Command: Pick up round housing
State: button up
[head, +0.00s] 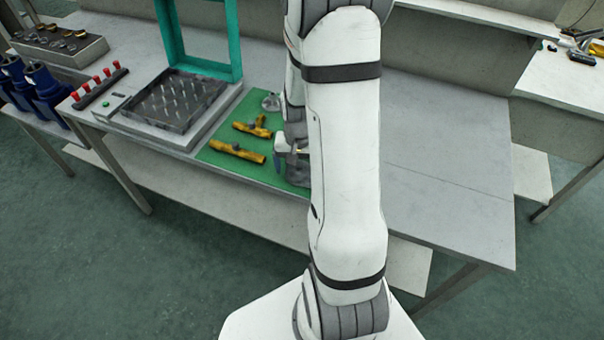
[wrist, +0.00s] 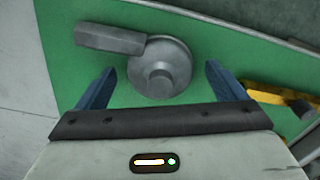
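The round housing (wrist: 158,68) is a grey disc-shaped body with a raised round hub and a flat block-like arm (wrist: 108,39) reaching to the upper left. It lies on the green mat (wrist: 225,35) in the wrist view. My gripper (wrist: 160,67) is open, with its two blue fingers on either side of the housing's round body. There is a visible gap on both sides, and nothing is held. In the head view my gripper (head: 283,165) is mostly hidden by my arm over the mat's right part. I cannot make out the housing surely there.
Yellow pipe pieces (head: 237,151) lie on the mat left of my gripper; one (wrist: 270,95) is close to the right finger. A pin tray (head: 178,100) with a teal frame (head: 168,35) stands further left. The bench's right side (head: 440,150) is clear.

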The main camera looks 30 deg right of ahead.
jog(key=c, duration=1.2)
